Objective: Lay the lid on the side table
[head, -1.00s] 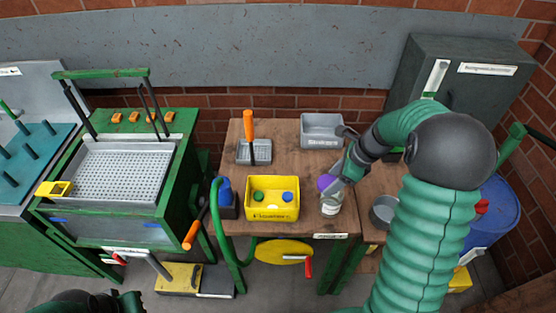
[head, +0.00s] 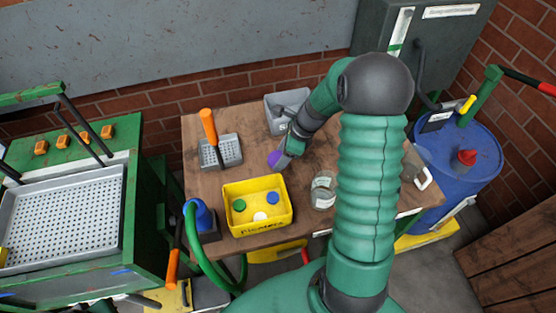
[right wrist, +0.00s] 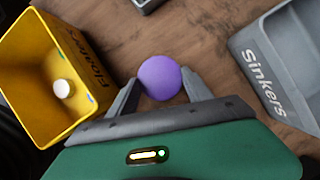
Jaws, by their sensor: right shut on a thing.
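A round purple lid (head: 274,159) is held between the fingertips of my right gripper (head: 281,157), over the wooden table. In the right wrist view the lid (right wrist: 160,78) sits between the two grey fingers (right wrist: 157,88). A clear glass jar (head: 323,192) stands on the table to the right of the lid, with no lid on it. A strip of wooden surface (head: 408,200) shows at the right behind my arm, which hides much of that side. My left gripper is not in view.
A yellow Floaters box (head: 283,215) holding small caps stands in front of the gripper. A grey Sinkers bin (right wrist: 245,50) is behind. A grey tray (head: 232,160) with an orange-handled tool (head: 208,126) lies left. A blue drum (head: 480,165) stands far right.

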